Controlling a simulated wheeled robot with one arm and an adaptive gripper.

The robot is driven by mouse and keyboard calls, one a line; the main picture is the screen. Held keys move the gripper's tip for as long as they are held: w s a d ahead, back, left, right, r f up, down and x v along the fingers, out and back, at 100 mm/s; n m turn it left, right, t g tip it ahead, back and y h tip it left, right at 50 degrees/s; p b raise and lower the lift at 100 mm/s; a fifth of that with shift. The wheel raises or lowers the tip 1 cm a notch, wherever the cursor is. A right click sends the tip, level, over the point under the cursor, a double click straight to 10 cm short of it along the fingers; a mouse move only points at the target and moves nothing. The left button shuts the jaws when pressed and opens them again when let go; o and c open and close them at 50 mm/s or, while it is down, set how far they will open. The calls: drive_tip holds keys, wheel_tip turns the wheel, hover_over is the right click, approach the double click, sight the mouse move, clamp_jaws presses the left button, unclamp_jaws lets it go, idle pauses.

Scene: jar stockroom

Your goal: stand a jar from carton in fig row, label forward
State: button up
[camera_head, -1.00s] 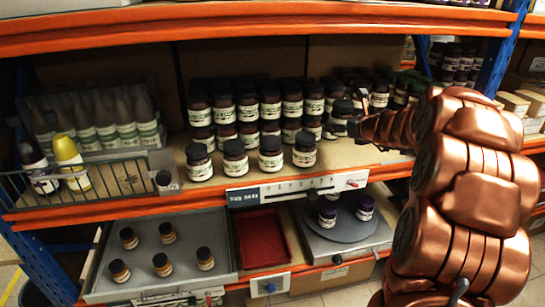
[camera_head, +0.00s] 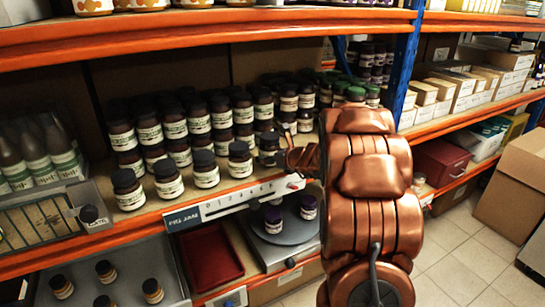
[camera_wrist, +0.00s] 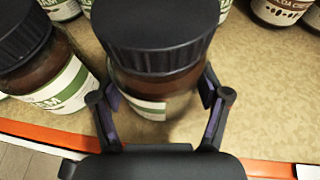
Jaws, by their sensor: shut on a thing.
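My gripper (camera_head: 284,152) is shut on a dark jar (camera_head: 268,145) with a black lid, at the right end of the front row. In the wrist view the fingers (camera_wrist: 160,92) clasp both sides of the held jar (camera_wrist: 152,35), which looks upright. Part of its white and green label shows on the side toward my gripper. I cannot tell whether its base touches the shelf. The front fig row (camera_head: 206,169) has several similar jars with labels facing out. The nearest row jar (camera_wrist: 45,68) is close on the left, apparently a small gap away.
More jars (camera_head: 198,120) stand packed behind the row. An orange shelf edge (camera_head: 150,222) with a scale strip (camera_head: 225,203) runs in front. Below are a red tray (camera_head: 208,258) and a round plate (camera_head: 285,228) with two jars. A cardboard box (camera_head: 515,180) stands at right.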

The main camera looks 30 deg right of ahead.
drive_tip(key=shift+f, duration=0.2)
drive_tip(key=o, duration=1.8)
drive_tip(key=shift+r, duration=0.15)
drive_tip(key=b+v, duration=0.2)
drive_tip(key=v, duration=1)
